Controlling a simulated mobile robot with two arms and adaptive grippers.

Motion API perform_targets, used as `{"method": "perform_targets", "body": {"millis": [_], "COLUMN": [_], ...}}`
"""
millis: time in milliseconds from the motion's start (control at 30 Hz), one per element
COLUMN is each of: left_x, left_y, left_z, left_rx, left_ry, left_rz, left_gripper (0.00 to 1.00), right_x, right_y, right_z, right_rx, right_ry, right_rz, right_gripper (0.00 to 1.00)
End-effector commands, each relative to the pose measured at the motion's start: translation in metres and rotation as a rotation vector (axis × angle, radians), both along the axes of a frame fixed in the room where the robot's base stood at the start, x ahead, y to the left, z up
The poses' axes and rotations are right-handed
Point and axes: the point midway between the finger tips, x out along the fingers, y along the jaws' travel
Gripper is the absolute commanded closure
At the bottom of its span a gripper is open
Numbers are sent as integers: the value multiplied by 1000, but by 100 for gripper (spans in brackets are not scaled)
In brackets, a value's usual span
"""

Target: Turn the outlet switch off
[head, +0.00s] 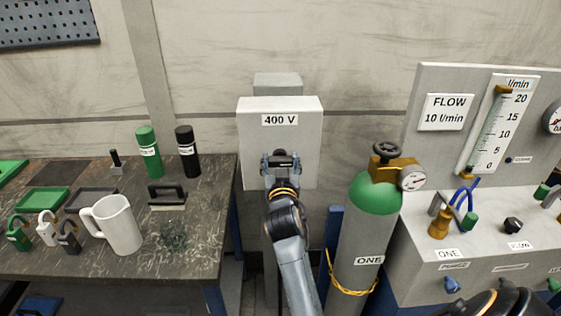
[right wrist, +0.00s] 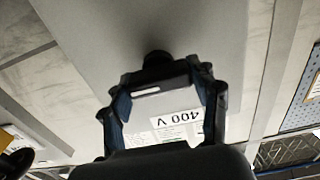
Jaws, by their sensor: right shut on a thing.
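The outlet box (head: 310,118) is a pale grey box labelled 400 V, standing in the middle of the head view. My right gripper (head: 281,160) is in front of the lower part of its face. In the right wrist view, the black outlet switch (right wrist: 158,60) sticks out from the box face, with a dark bar across its end. The fingers of my right gripper (right wrist: 160,92) are around the bar's two ends and shut on it. In the head view the gripper hides most of the switch. My left gripper is in neither view.
A green-topped gas cylinder (head: 376,194) labelled ONE stands just right of my right arm. A dark workbench (head: 130,262) with a white jug (head: 122,228) and bottles is on the left. A flow panel (head: 430,150) is on the right.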

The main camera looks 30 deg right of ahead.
Motion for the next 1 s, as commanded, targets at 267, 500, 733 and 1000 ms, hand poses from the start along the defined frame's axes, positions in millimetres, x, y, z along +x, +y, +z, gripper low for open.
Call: {"method": "perform_targets", "body": {"millis": [267, 500, 733, 1000], "left_x": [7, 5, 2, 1], "left_y": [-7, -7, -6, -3], "left_z": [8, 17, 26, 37], "left_rx": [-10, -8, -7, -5], "left_ry": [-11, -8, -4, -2], "left_rz": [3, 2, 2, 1], "left_gripper": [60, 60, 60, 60], "right_x": [0, 1, 1, 1], "right_y": [0, 0, 0, 0], "right_z": [1, 1, 1, 1], "right_rx": [-94, -264, -450, -671], "right_ry": [60, 165, 279, 413], "right_rz": [0, -1, -1, -3], "right_gripper": [71, 71, 71, 71]}}
